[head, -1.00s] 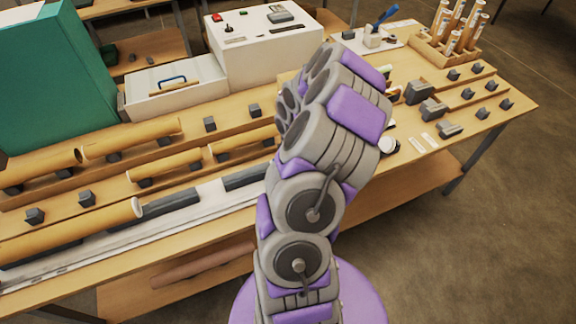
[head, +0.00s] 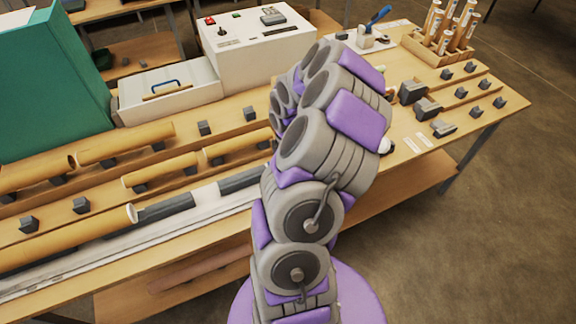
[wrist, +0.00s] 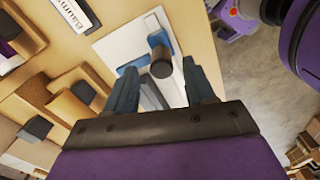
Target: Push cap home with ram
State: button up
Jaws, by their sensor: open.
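My gripper (wrist: 160,72) shows in the wrist view, its two blue-grey fingers apart. Between and beyond the fingertips is a dark round knob (wrist: 161,63) on a blue lever-like part, above a white base plate (wrist: 115,45). I cannot tell whether the fingers touch the knob. In the head view a small press-like device with a blue lever (head: 378,17) stands on a white plate at the back; it looks like the same device. My arm hides the gripper in the head view. A white round piece (head: 385,145), possibly a cap, is partly hidden beside my arm.
Several cardboard tubes (head: 125,143) lie on dark supports at the left. A white machine (head: 255,50) stands at the back, beside a green block (head: 50,85). A wooden rack (head: 440,48) holds upright tubes at the back right. Dark blocks (head: 428,107) sit on the right.

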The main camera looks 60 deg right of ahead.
notch_tip(320, 180, up, 14)
jog(key=p, duration=0.1)
jog(key=shift+d+r, duration=0.25)
jog(key=shift+d, duration=0.05)
dwell(0.4)
jog(key=w+a+r+m+b, duration=0.1)
jog(key=w+a+r+b, duration=0.1)
jog(key=a, duration=1.1)
jog(key=w+a+r+m+b, duration=0.1)
jog(key=w+a+r, duration=0.15)
jog(key=a, duration=0.95)
jog(key=s+a+f+m+g+b, duration=0.1)
jog(key=s+a+f+m, duration=0.1)
jog(key=s+a, duration=0.5)
jog(key=s+a+f+m+b, duration=0.2)
jog(key=s+a+m, duration=0.1)
jog(key=s+a, duration=0.3)
jog(key=shift+s+a+f+m+g, duration=0.2)
jog(key=shift+s+a+m+g, duration=0.2)
jog(key=shift+a, duration=0.4)
